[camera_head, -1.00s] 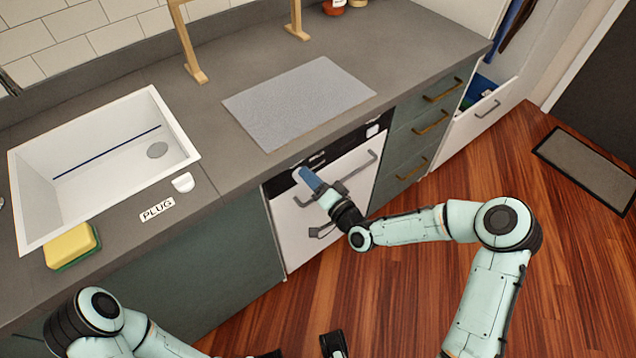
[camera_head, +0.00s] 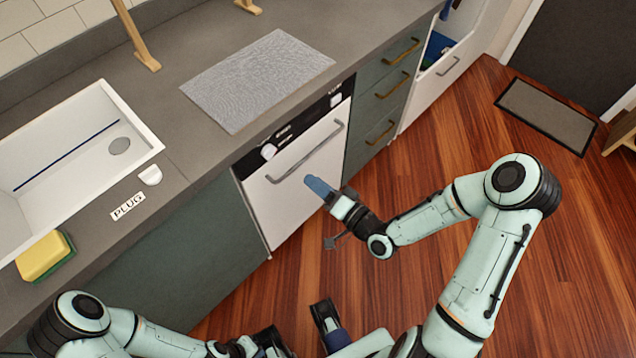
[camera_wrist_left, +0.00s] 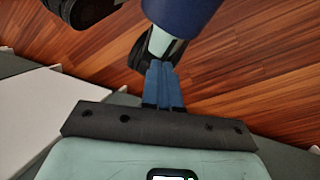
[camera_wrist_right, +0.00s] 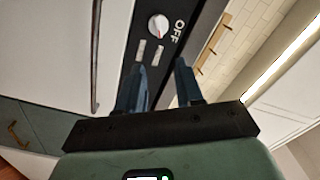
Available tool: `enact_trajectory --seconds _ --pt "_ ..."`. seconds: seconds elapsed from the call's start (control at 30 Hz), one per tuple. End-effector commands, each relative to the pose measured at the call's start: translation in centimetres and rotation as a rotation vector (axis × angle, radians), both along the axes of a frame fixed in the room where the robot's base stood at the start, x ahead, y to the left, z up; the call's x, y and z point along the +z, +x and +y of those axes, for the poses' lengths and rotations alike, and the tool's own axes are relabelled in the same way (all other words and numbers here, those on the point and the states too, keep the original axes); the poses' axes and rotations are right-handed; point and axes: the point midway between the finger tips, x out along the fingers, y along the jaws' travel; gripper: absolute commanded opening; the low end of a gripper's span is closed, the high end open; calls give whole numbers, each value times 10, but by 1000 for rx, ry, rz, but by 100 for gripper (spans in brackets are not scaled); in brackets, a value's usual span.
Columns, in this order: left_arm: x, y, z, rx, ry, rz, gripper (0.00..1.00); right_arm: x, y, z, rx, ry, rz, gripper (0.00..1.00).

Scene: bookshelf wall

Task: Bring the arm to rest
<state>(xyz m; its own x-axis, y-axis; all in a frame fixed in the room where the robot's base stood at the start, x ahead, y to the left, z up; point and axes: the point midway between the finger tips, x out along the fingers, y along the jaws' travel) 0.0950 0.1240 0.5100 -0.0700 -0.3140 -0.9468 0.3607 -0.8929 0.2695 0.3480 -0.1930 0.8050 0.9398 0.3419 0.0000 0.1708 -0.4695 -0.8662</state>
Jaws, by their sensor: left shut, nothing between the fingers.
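My right gripper (camera_head: 318,188) is in front of the white dishwasher (camera_head: 297,200), below and right of its long grey handle (camera_head: 305,152). In the right wrist view its two blue fingers (camera_wrist_right: 158,85) stand apart with nothing between them. My left arm (camera_head: 110,325) is folded low at the bottom left of the head view. In the left wrist view the left gripper's blue fingers (camera_wrist_left: 163,85) are together and empty, close to a dark blue cylinder that seems part of my body.
The dishwasher panel has a white knob (camera_wrist_right: 158,27) near "OFF". A sink (camera_head: 85,140), yellow sponge (camera_head: 42,257) and grey mat (camera_head: 255,80) are on the counter (camera_head: 185,125). A white drawer (camera_head: 455,70) stands open. The wooden floor (camera_head: 450,120) is mostly clear.

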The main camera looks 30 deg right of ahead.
Motion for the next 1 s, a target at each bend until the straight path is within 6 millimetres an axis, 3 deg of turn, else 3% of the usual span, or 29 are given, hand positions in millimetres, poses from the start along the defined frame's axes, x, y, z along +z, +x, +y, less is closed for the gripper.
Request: enact_trajectory --seconds 0.47,0.57,0.63,0.73,0.8,0.9,1.0 --pt "3 0 0 0 0 0 0 -5 0 2 1 -5 27 36" --pt "14 1 0 -1 -1 1 0 -31 -4 13 17 -39 150 36" --pt "26 2 0 -2 -2 3 0 -64 -15 27 49 -86 301 36" --pt "46 4 -1 -4 -3 7 0 -117 -50 51 134 -180 567 36" --pt "59 5 -1 -6 -5 10 0 -148 -85 65 214 -252 752 36" --pt "76 9 -1 -7 -6 11 0 -178 -140 76 331 -353 988 36" --pt "89 14 -1 -8 -6 11 0 -190 -187 77 430 -434 1174 36"
